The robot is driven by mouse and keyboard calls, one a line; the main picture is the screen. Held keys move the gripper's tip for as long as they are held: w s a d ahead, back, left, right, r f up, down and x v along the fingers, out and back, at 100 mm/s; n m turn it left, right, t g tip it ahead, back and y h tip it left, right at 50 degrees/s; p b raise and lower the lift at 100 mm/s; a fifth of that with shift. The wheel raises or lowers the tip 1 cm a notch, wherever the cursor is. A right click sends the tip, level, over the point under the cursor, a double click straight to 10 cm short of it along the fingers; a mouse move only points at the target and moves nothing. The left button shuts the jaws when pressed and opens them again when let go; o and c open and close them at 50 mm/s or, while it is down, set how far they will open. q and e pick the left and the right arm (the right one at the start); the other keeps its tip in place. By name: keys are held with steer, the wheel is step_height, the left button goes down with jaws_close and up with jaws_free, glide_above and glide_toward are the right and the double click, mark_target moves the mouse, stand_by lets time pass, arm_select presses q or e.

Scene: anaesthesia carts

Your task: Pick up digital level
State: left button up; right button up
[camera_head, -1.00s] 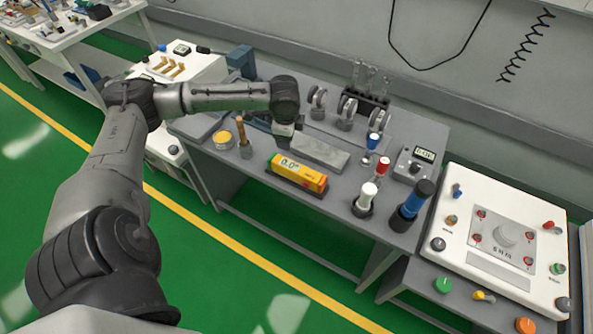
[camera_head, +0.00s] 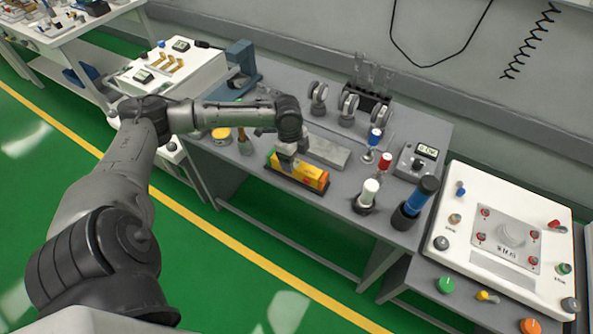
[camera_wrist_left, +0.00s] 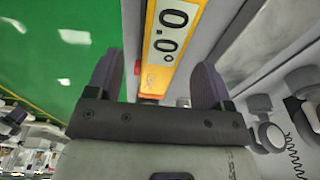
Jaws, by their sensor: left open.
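The digital level (camera_head: 309,176) is a yellow and orange box lying on the grey bench, seen in the head view. In the left wrist view the level (camera_wrist_left: 166,45) shows its "0.0°" display between my fingers. My left gripper (camera_head: 287,162) is right over the level's left part and covers some of it. In the left wrist view my left gripper (camera_wrist_left: 153,82) is open, with one dark finger on each side of the level. I cannot tell whether the fingers touch it. My right gripper is not in view.
A grey block (camera_head: 328,151) lies just behind the level. A white-capped handle (camera_head: 367,193) and a blue-handled tool (camera_head: 416,200) stand to the right. A yellow-topped round container (camera_head: 221,134) stands to the left. The bench's front edge is close to the level.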

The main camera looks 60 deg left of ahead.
mark_target(296, 164)
arm_select(q)
steer(key=shift+w+d+f+b, duration=0.1)
steer(key=shift+f+b, duration=0.25)
steer(key=shift+f, duration=0.5)
steer(key=f, duration=0.1)
steer(key=f+b, duration=0.1)
steer(key=f, duration=0.2)
steer(key=shift+w+d+b, duration=0.2)
steer(key=shift+d+b, duration=0.05)
steer(key=shift+b, duration=0.1)
steer(key=c, duration=1.1)
steer(key=shift+c, duration=0.3)
steer(key=shift+r, duration=0.1)
